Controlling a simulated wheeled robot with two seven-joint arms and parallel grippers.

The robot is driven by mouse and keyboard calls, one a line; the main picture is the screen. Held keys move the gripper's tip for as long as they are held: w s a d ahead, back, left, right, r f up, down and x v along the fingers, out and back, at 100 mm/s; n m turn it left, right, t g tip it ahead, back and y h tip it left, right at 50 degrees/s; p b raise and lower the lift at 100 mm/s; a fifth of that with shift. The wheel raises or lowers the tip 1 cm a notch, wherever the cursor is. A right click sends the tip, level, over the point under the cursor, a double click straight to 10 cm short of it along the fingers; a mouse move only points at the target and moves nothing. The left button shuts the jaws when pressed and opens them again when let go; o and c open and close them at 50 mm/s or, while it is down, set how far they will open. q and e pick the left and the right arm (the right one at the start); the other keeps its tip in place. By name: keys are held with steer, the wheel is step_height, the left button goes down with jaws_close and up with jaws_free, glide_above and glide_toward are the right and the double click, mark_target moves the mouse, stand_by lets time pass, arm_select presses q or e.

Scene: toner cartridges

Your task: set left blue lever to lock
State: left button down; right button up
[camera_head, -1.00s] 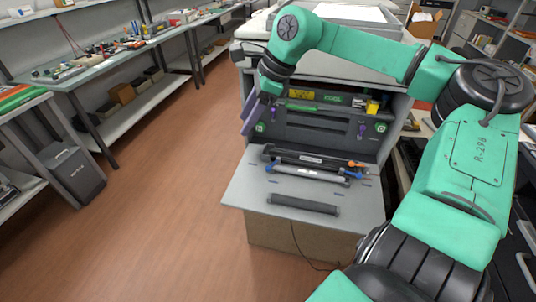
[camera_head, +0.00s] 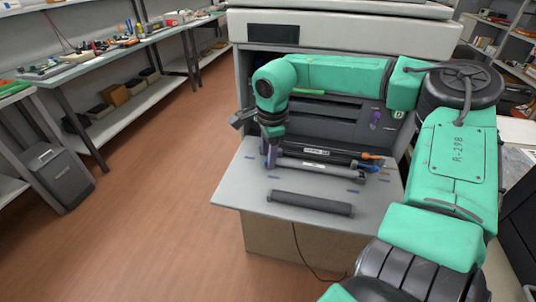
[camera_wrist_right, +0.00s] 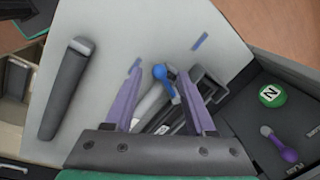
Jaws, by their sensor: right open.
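A blue lever (camera_wrist_right: 163,76) with a round knob shows in the right wrist view at the end of a pale grey cartridge (camera_wrist_right: 152,105). My right gripper (camera_wrist_right: 160,84) is open, with one purple finger on each side of the lever, and I cannot tell whether they touch it. In the head view my right gripper (camera_head: 272,156) points down at the left end of the cartridges (camera_head: 314,164) on the grey shelf (camera_head: 228,186), and hides the left blue lever there. A blue part (camera_head: 371,168) shows at their right end. My left gripper is not in view.
A separate dark roller (camera_head: 311,203) lies near the shelf's front. The open printer (camera_head: 350,34) stands behind, with a purple lever (camera_head: 376,118) at right. In the wrist view a green knob marked N (camera_wrist_right: 272,95) and a purple lever (camera_wrist_right: 287,151) are close at right.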

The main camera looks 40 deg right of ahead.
steer(key=shift+f, duration=0.6)
jaws_close()
steer(key=shift+s+d+n+b, duration=0.1)
steer(key=shift+s+n+b, duration=0.3)
steer(key=shift+n, duration=0.4)
steer(key=n, duration=0.1)
steer(key=s+d+n, duration=0.1)
steer(key=n, duration=0.1)
steer(key=shift+s+y, duration=0.15)
steer(key=shift+y, duration=0.25)
jaws_free()
